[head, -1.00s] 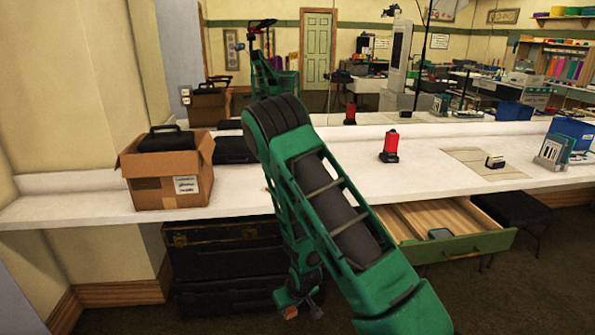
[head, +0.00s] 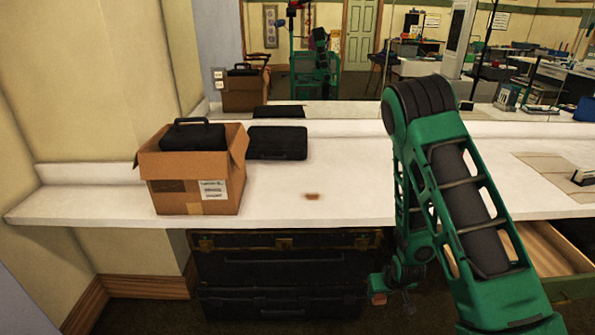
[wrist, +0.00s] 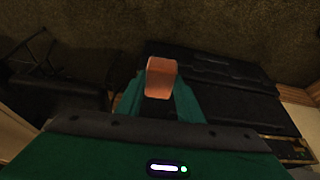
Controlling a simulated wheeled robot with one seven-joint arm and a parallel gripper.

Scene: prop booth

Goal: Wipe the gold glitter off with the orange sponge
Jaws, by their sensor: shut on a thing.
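A small brownish-gold patch, the glitter (head: 312,196), lies on the white counter (head: 345,180), right of the cardboard box. My gripper (head: 392,288) hangs low, below the counter's front edge and in front of the space under it, to the right of the patch. It is shut on the orange sponge (head: 379,298). The wrist view shows the sponge (wrist: 161,79) between my green fingers, with the dark floor beyond. The sponge is well apart from the patch.
A cardboard box (head: 195,200) with a black case inside stands left on the counter. A flat black case (head: 277,143) lies behind the patch. Black trunks (head: 280,270) stand under the counter. A drawer (head: 570,288) is open at right. A mirror runs along the back.

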